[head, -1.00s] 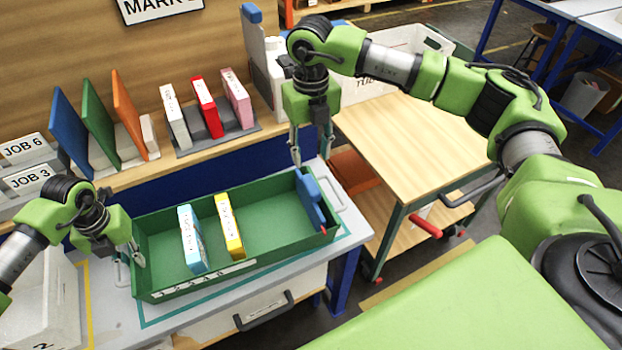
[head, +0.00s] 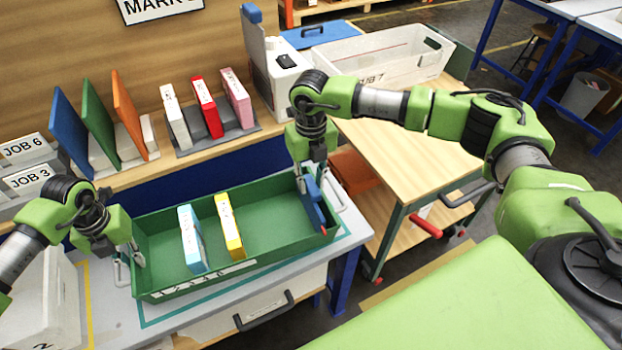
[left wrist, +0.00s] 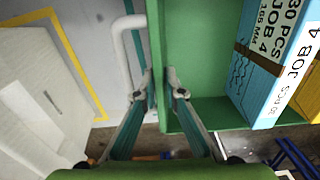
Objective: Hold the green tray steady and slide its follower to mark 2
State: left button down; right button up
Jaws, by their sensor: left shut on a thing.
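The green tray (head: 275,240) lies on the grey bench, with a white strip of numbers (head: 200,280) on its front wall; single marks are hard to read. Its blue follower (head: 313,208) stands at the right end, partly hidden by my right gripper. A light-blue box (head: 193,240) and a yellow box (head: 229,228) stand in the tray, left of the follower. My left gripper (head: 129,262) is shut on the tray's left end wall; the left wrist view shows its fingers (left wrist: 158,88) on both sides of that wall. My right gripper (head: 310,185) is open, its fingers around the follower's upper part.
A shelf behind holds coloured panels (head: 98,120) and white, red and pink boxes (head: 204,106). A wooden cart (head: 420,145) stands to the right, with a pale bin (head: 385,58) behind. The tray floor between yellow box and follower is clear.

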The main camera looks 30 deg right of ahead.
grip_shut()
jog(key=w+a, duration=0.3)
jog(key=a, duration=3.3)
jog(key=shift+r, duration=0.1)
jog(key=o, duration=0.7)
grip_release()
jog(key=shift+a, duration=0.1)
notch_tip(320, 180, up, 12)
jog(key=shift+d, duration=0.25)
